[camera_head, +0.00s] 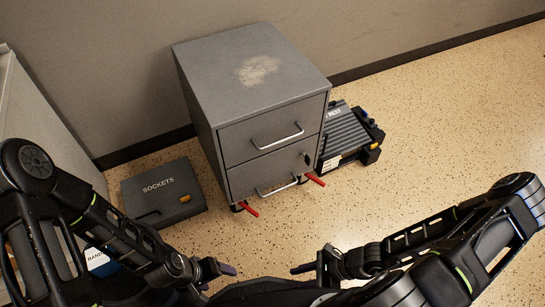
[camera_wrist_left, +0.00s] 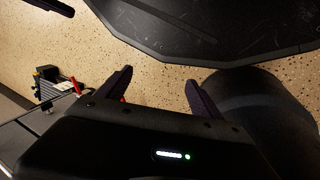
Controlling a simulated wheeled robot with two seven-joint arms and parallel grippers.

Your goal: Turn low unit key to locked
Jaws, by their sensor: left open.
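The low unit (camera_head: 262,143) is a grey two-drawer cabinet against the wall in the head view. Its key (camera_head: 306,158) shows as a small dark spot at the right of the lower drawer's front; its turn position is too small to tell. My left gripper (camera_head: 222,272) is low in the head view, in front of the cabinet and apart from it. In the left wrist view its two fingers (camera_wrist_left: 158,88) are spread with nothing between them. My right gripper (camera_head: 304,268) is right of the left one, away from the cabinet; its jaw state is unclear.
A dark case marked SOCKETS (camera_head: 163,192) lies left of the cabinet. A ribbed grey device (camera_head: 348,136) lies on the floor to its right. Red levers (camera_head: 250,209) stick out at the cabinet's base. A pale unit (camera_head: 40,115) stands far left. The speckled floor (camera_head: 420,150) at right is clear.

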